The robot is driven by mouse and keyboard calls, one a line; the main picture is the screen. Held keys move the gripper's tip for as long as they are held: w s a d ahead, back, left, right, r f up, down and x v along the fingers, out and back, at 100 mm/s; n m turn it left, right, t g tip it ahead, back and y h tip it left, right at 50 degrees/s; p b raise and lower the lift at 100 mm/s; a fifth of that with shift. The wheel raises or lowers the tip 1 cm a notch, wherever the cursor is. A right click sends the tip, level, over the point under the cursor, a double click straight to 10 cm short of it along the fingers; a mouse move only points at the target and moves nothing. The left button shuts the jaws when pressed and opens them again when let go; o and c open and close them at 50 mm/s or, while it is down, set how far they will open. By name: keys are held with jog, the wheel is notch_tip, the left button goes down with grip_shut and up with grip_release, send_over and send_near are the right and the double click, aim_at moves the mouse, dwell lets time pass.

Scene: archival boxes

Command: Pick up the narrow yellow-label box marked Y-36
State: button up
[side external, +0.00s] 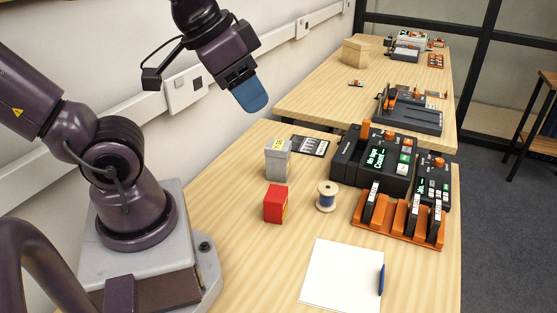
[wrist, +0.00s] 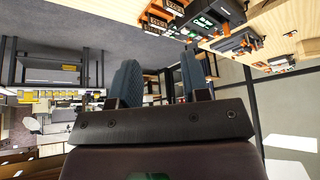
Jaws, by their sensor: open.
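A narrow grey box (side external: 276,164) with a yellow label on its upper part stands upright on the near wooden table in the side view. The label has dark marks too small to read for certain. My gripper (side external: 252,96) hangs in the air above and to the left of the box, well apart from it, with blue fingertips. In the wrist view my gripper (wrist: 160,82) shows its two blue fingers spread apart with nothing between them. I cannot make out the grey box in the wrist view.
Black devices (side external: 376,160) and an orange rack (side external: 398,226) are at right. White paper (side external: 340,276) lies in front.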

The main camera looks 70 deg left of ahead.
jog(key=o, duration=1)
jog(key=w+f+n+t, duration=0.1)
jog(key=w+f+n, duration=0.2)
jog(key=w+f, duration=0.45)
jog(key=n+y, duration=0.8)
jog(key=y, duration=0.2)
send_near(277, 147)
jog(key=shift+t, duration=0.3)
jog(key=f, duration=0.1)
jog(key=w+a+f, duration=0.2)
jog(key=shift+f, duration=0.1)
jog(key=shift+s+a+y, duration=0.15)
jog(key=shift+a+y, duration=0.2)
jog(key=shift+y, duration=0.25)
jog(key=shift+r+x, duration=0.2)
jog(key=shift+x, duration=3.4)
